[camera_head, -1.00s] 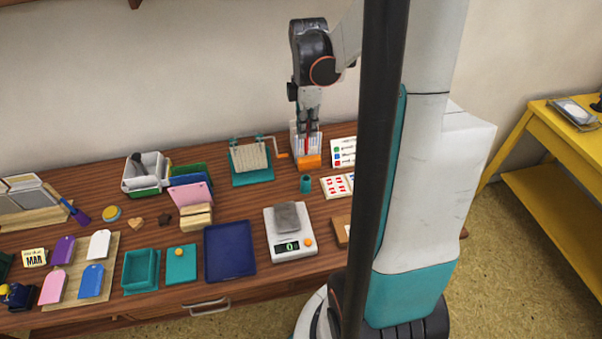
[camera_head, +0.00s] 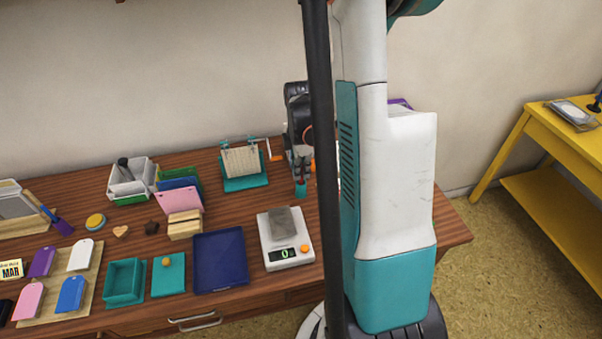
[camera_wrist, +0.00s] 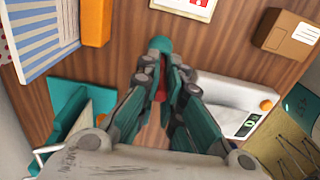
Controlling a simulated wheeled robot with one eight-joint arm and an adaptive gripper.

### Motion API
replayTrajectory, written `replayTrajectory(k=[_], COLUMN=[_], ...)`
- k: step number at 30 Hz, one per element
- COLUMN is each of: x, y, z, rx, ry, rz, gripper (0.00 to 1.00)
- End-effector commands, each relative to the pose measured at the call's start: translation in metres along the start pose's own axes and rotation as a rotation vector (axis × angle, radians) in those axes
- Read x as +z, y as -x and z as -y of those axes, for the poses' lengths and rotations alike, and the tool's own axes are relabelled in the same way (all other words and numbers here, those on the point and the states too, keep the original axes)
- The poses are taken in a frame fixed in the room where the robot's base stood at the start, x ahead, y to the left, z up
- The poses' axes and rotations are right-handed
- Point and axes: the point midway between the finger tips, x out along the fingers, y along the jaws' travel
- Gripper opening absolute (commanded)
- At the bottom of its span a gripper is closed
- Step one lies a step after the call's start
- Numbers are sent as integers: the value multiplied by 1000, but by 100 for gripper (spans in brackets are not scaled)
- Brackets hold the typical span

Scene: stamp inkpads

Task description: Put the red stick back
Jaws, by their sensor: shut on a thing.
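My gripper (camera_wrist: 163,92) is shut on the red stick (camera_wrist: 162,88), of which a short red part shows between the fingers in the wrist view. A small teal cup (camera_wrist: 160,44) is just beyond the fingertips there; whether the stick's end is in it or above it is hidden. In the head view the cup (camera_head: 301,189) stands on the table below my gripper, which is partly behind my arm.
A teal stand with a crank (camera_head: 243,164) is left of my gripper. A cardboard box (camera_wrist: 289,37) and a card with red marks (camera_wrist: 193,6) lie nearby. My column hides the table's right part.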

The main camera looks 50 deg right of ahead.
Motion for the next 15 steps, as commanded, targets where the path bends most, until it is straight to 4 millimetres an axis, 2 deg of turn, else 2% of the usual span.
replayTrajectory(k=[12,13,15], x=[0,0,0], y=[-7,-6,-6], z=[0,0,0], rx=[0,0,0], ry=[0,0,0], rz=[0,0,0], gripper=[0,14,27])
